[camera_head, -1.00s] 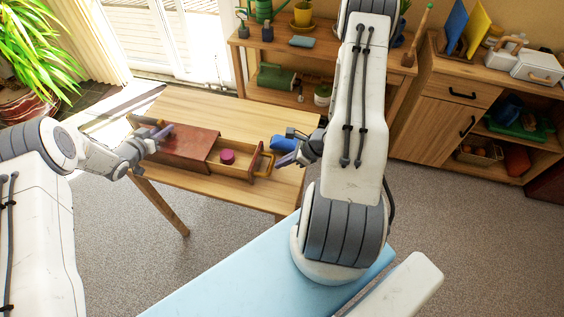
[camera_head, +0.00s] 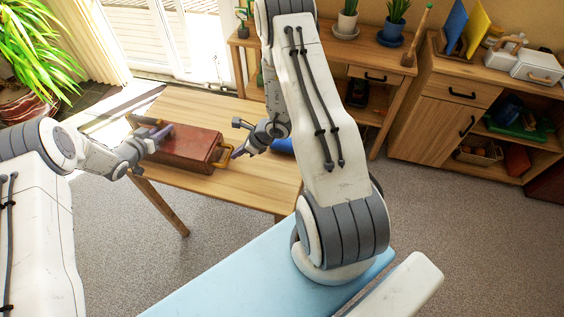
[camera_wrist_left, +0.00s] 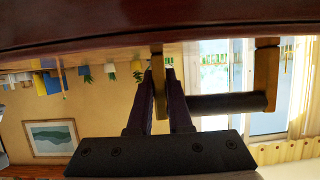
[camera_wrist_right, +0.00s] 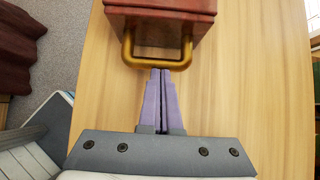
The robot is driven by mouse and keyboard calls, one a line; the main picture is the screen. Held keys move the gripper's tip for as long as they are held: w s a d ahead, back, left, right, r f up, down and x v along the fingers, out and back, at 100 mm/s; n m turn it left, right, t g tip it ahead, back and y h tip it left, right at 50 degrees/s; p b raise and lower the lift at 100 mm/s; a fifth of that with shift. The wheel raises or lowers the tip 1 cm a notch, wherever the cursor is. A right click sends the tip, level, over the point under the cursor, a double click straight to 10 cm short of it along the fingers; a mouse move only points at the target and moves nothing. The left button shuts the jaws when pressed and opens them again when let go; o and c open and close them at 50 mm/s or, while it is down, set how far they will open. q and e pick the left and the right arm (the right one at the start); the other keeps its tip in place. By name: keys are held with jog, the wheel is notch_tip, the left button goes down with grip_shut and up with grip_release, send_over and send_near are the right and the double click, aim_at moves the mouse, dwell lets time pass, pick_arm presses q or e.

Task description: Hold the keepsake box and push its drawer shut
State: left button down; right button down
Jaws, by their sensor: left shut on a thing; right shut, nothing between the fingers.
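The red-brown keepsake box (camera_head: 188,148) stands on the wooden table. Its drawer's inside no longer shows; the drawer front looks flush or nearly flush, with a golden handle (camera_head: 225,156) sticking out. My left gripper (camera_head: 160,132) is shut on the side handle at the box's left end; in the left wrist view its fingers clasp a golden post (camera_wrist_left: 158,75) of that handle, beside a dark bar (camera_wrist_left: 228,103). My right gripper (camera_head: 238,153) is shut and empty. In the right wrist view its fingertips (camera_wrist_right: 161,72) are at the golden drawer handle (camera_wrist_right: 157,62), seemingly touching it.
A blue object (camera_head: 283,146) lies on the table (camera_head: 250,180), partly hidden behind my right arm. The table's front is clear. A shelf with potted plants (camera_head: 348,20) stands behind, and a wooden cabinet (camera_head: 450,115) is at the right.

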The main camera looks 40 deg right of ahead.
pick_arm(q)
jog(key=shift+s+d, duration=0.15)
pick_arm(e)
jog(key=shift+a, duration=0.1)
pick_arm(q)
jog(key=shift+f, duration=0.1)
pick_arm(e)
jog(key=s+d, duration=0.1)
jog(key=s+d+r, duration=0.1)
jog(key=s+d, duration=0.1)
jog(key=shift+s+d+r, duration=0.1)
jog(key=shift+s+r, duration=0.1)
jog(key=shift+r, duration=0.05)
jog(key=v, duration=0.9)
jog(key=shift+s, duration=0.1)
pick_arm(q)
jog(key=c, duration=0.8)
grip_release()
jog(key=shift+o, duration=0.2)
jog(key=v, duration=1.2)
